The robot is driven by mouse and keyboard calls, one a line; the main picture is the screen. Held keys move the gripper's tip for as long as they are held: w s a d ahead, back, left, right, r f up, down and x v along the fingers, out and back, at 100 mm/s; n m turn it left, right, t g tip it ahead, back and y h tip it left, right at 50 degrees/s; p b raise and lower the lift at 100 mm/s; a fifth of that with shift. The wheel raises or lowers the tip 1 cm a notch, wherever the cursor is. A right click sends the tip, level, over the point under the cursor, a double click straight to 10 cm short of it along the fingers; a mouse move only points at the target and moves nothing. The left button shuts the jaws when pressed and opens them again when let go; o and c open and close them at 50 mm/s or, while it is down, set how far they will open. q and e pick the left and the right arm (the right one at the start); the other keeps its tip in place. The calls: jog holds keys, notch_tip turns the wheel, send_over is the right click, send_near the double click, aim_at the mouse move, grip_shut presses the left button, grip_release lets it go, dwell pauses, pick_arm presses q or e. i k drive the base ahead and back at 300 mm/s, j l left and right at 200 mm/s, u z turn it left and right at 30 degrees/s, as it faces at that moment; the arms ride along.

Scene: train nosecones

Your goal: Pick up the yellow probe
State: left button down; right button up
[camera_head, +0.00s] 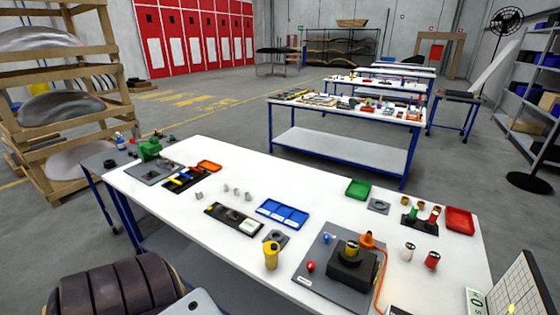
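A yellow cylindrical object (271,255) stands upright near the front edge of the white table, left of a grey board; it may be the yellow probe. A second small yellow-topped piece (351,247) sits on a black block on that board. A black tray (184,179) at the left holds yellow, blue and red pieces, too small to name. I cannot tell for certain which yellow item is the probe. Neither gripper shows in the head view, so nothing is seen touching these items.
The white table (330,192) has free room in its middle. A blue tray (283,213), green tray (358,189) and red tray (459,220) lie on it. The grey board (318,283) has an orange cable at its right. Wooden shelving (75,50) stands left.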

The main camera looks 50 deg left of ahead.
aim_at(271, 257)
jog(key=j+u, duration=0.15)
jog(key=u, duration=1.3)
